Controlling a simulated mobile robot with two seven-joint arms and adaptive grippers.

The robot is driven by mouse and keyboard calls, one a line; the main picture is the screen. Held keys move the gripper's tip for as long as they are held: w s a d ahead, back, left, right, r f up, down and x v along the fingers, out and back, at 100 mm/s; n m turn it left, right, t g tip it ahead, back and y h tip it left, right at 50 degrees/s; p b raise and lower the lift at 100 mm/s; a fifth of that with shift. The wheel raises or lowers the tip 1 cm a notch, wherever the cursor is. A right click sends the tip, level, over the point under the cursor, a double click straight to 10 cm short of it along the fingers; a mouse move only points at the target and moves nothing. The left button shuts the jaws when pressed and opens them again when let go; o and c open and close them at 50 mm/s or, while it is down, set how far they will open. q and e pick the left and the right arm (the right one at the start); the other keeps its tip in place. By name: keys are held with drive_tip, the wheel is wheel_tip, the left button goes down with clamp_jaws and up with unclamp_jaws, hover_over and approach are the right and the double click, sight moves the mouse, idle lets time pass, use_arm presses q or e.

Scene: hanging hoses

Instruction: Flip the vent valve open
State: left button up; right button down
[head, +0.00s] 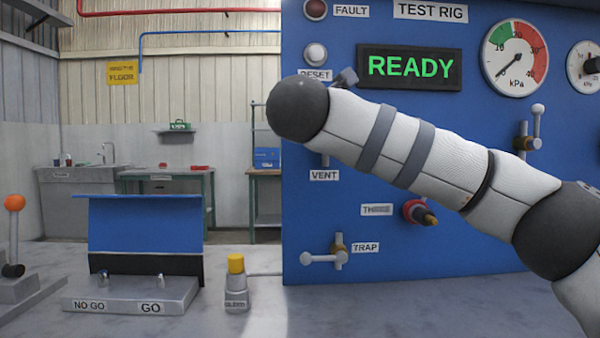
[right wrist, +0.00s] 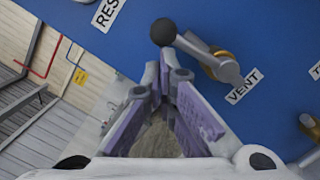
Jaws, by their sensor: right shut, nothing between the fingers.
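The vent valve shows in the right wrist view as a grey lever (right wrist: 202,51) with a dark ball knob (right wrist: 163,32) and a brass part (right wrist: 222,57) at its pivot. The lever points away from the VENT label (right wrist: 243,86). In the head view my right arm hides most of the valve; the VENT label (head: 324,175) shows below the arm. My right gripper (right wrist: 160,65) is shut and empty, its tips close to the knob in the picture. I cannot tell whether they touch. My left gripper is not in view.
The blue test rig panel (head: 400,250) carries a READY display (head: 410,67), a pressure gauge (head: 515,58), a TRAP valve (head: 330,256) and a red-and-brass fitting (head: 419,213). A NO GO/GO block (head: 130,295) and a yellow-capped item (head: 236,284) stand on the bench at left.

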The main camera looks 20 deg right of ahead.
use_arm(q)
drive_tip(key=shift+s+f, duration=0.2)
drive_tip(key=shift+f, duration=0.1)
use_arm(e)
drive_tip(key=shift+s+d+r+m, duration=0.15)
drive_tip(key=shift+d+m, duration=0.1)
drive_tip(key=shift+m, duration=0.35)
use_arm(q)
drive_tip(key=shift+b, duration=0.3)
